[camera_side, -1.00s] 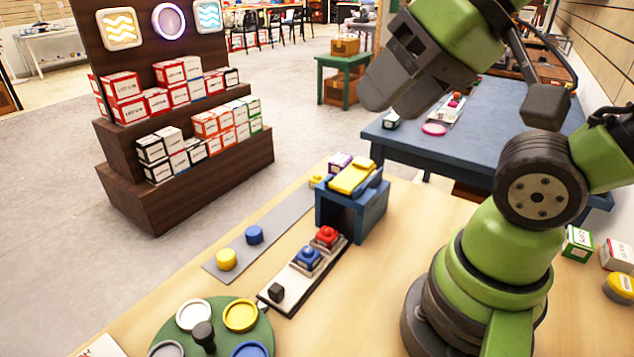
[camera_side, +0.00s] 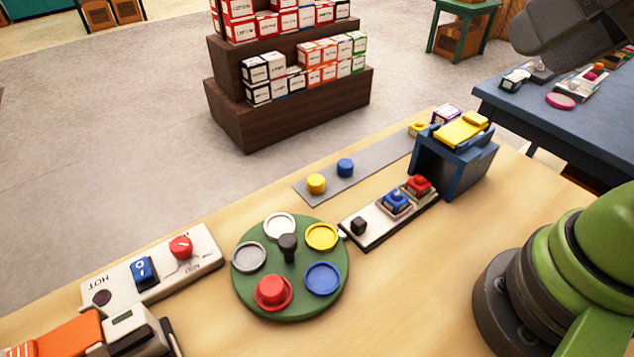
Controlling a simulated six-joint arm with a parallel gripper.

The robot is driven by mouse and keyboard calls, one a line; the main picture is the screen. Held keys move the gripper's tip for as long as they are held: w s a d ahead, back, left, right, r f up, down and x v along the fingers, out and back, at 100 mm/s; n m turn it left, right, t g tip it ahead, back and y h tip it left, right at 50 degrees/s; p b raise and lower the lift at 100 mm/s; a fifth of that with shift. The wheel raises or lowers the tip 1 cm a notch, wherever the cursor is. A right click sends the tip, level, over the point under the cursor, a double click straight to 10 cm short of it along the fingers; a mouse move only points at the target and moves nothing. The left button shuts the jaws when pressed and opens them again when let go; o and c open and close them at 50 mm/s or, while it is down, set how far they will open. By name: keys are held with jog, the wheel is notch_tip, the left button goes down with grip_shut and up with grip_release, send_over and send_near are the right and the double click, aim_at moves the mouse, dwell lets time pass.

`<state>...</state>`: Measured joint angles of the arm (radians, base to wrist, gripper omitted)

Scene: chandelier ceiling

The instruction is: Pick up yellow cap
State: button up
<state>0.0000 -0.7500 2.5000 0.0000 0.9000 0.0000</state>
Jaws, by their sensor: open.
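The yellow cap (camera_side: 316,184) is a small round piece standing on a grey strip (camera_side: 385,157) on the wooden table. A similar blue cap (camera_side: 345,168) stands just to its right, apart from it. My gripper (camera_side: 525,38) is dark grey and only partly in view at the top right corner. It is open, high up and far from the yellow cap. Nothing is seen held in it, though much of it is cut off by the frame edge.
A green turntable (camera_side: 288,301) with coloured round holders, one with a red cap (camera_side: 271,290), stands in front. A panel with blue and red buttons (camera_side: 376,232) and a blue box-like stand (camera_side: 458,165) lie right of the strip. A white control panel (camera_side: 207,250) is at left.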

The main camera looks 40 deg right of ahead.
jog(key=shift+o, duration=1.1)
